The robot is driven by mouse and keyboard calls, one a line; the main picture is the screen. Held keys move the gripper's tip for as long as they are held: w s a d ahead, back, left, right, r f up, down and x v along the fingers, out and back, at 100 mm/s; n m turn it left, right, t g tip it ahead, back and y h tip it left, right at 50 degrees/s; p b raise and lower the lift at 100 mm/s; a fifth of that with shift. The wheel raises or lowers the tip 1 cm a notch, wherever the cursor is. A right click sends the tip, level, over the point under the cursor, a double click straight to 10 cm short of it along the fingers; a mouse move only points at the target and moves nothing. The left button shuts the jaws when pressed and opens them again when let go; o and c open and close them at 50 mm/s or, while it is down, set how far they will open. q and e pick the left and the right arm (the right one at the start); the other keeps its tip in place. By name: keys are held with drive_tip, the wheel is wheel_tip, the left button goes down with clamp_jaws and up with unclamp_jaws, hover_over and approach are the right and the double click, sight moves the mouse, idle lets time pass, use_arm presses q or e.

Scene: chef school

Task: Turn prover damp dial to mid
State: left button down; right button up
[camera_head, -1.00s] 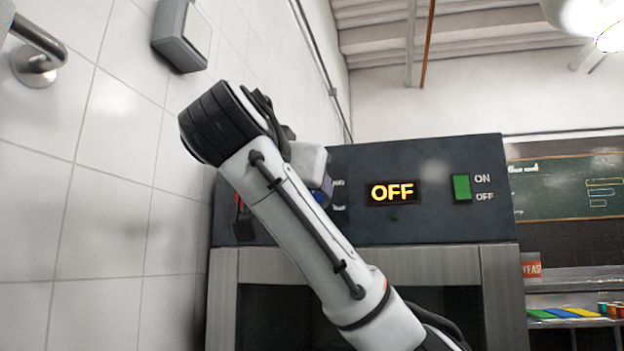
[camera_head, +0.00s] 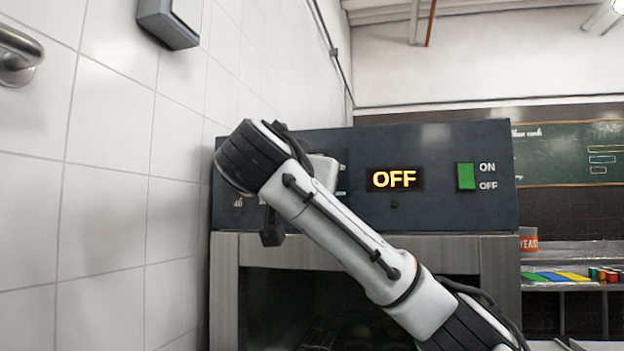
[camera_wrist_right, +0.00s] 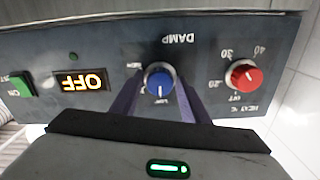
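The blue damp dial (camera_wrist_right: 159,81) is on the dark prover panel (camera_wrist_right: 112,60), seen upside down in the right wrist view. Its white pointer line points to the bottom of that picture, at a small label too blurred to read surely. My right gripper (camera_wrist_right: 160,85) is open, with one dark finger on each side of the dial. I cannot tell whether the fingers touch it. In the head view my right arm covers the dial and most of the gripper in front of the prover (camera_head: 450,225). My left gripper is in no view.
A red heat dial (camera_wrist_right: 243,75) is beside the damp dial. The lit OFF display (camera_head: 394,180) and green switch (camera_head: 466,176) are on the panel's right side. A tiled wall (camera_head: 110,190) stands close on the left. A shelf (camera_head: 575,283) is at right.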

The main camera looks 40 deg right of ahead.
drive_tip(key=c, duration=0.7)
drive_tip(key=shift+m+b, duration=2.5)
drive_tip(key=shift+m, duration=3.4)
drive_tip(key=o, duration=1.1)
drive_tip(key=shift+c, duration=0.2)
